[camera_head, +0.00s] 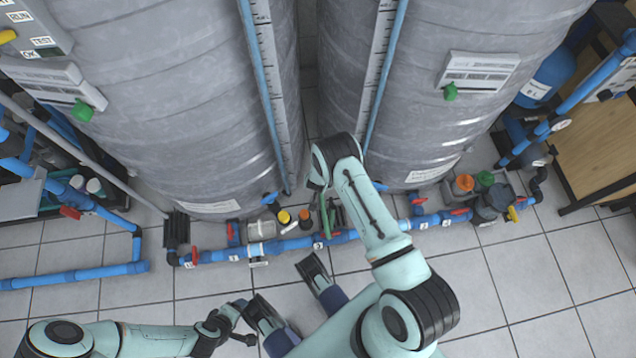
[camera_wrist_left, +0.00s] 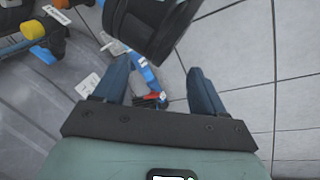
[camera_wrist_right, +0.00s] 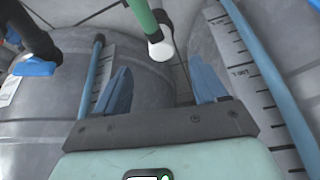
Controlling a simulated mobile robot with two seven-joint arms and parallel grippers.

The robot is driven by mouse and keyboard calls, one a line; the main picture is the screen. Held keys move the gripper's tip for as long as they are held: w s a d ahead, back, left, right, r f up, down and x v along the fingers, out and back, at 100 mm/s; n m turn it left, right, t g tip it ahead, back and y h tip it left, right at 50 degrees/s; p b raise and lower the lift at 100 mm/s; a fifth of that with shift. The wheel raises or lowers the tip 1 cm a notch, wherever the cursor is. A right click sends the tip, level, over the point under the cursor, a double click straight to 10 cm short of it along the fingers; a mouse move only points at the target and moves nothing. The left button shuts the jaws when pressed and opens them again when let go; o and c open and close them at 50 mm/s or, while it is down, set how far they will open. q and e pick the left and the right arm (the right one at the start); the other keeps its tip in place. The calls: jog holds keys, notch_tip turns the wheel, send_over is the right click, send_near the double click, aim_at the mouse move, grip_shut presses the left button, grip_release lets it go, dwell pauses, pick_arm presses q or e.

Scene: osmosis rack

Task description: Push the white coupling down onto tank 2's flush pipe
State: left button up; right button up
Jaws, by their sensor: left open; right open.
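In the right wrist view, the white coupling (camera_wrist_right: 160,50) is at the end of a green pipe (camera_wrist_right: 143,17) near the top centre. My right gripper (camera_wrist_right: 160,70) is open and empty. The coupling appears between and beyond its fingers, with no visible contact. In the head view my right wrist hides the coupling and gripper; a stretch of green pipe (camera_head: 326,222) shows below it, in front of the gap between the two grey tanks (camera_head: 190,100) (camera_head: 440,90). My left gripper (camera_wrist_left: 156,72) is open and empty in the left wrist view, with a dark block (camera_wrist_left: 150,30) ahead.
A blue pipe run (camera_head: 290,245) with red valve handles crosses the floor in front of the tanks. A wooden table (camera_head: 585,125) is at the right. Tiled floor (camera_head: 530,270) is clear at lower right.

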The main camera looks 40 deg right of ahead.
jog(key=b+x, duration=0.1)
jog(key=x, duration=0.2)
jog(key=shift+f, duration=0.35)
pick_arm(q)
jog(key=shift+t+y, duration=0.3)
jog(key=shift+t, duration=0.1)
jog(key=shift+w+a+f, duration=0.4)
jog(key=shift+w+f, duration=0.15)
jog(key=shift+w, duration=0.25)
jog(key=shift+w+a+f, duration=0.4)
jog(key=shift+w+f, duration=0.15)
jog(key=shift+w, duration=0.25)
pick_arm(e)
jog(key=shift+w+d+f, duration=0.2)
jog(key=shift+w+f, duration=0.05)
jog(key=shift+f, duration=0.2)
